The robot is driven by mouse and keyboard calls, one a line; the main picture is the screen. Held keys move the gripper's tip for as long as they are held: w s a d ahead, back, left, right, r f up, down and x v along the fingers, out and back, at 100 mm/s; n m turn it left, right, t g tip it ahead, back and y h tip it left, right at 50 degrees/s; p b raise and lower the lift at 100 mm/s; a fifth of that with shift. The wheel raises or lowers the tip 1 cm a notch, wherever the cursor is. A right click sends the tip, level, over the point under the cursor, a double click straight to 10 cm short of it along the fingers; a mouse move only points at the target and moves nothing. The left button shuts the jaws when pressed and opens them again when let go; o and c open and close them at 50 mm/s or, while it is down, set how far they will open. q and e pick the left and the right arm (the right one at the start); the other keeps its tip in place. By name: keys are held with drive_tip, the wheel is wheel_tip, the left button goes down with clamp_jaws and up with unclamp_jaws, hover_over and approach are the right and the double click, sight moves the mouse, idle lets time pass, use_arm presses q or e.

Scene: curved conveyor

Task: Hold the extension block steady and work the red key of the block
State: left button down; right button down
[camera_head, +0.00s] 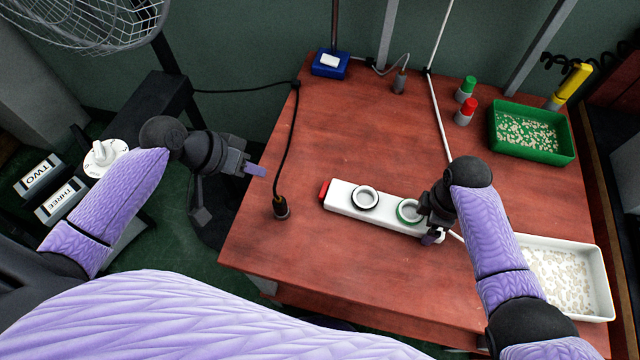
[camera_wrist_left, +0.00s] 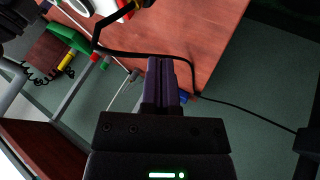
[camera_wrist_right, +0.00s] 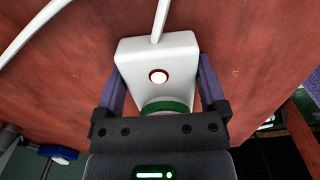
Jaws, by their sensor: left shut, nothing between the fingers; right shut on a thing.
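The white extension block (camera_head: 385,212) lies on the table, with a red key (camera_head: 324,190) at its left end and two round sockets, one ringed black (camera_head: 365,198) and one ringed green (camera_head: 409,211). My right gripper (camera_head: 432,236) is shut on the block's right end; in the right wrist view its fingers flank the white block (camera_wrist_right: 157,55), which shows a round red-rimmed light (camera_wrist_right: 158,76). My left gripper (camera_head: 258,170) is shut and empty, off the table's left edge, left of the red key. Its closed fingers also show in the left wrist view (camera_wrist_left: 165,62).
A black plug (camera_head: 281,208) on a cable stands near the table's left edge. A blue switch box (camera_head: 330,64), red (camera_head: 466,111) and green (camera_head: 466,88) capped items, a green tray (camera_head: 532,152) and a white tray (camera_head: 607,290) are around.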

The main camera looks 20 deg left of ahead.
sight(310, 195)
use_arm(q)
drive_tip(key=x, duration=1)
drive_tip(key=shift+w+d+f, duration=0.1)
drive_tip(key=shift+d+f, duration=0.05)
drive_tip(key=shift+d, duration=1.95)
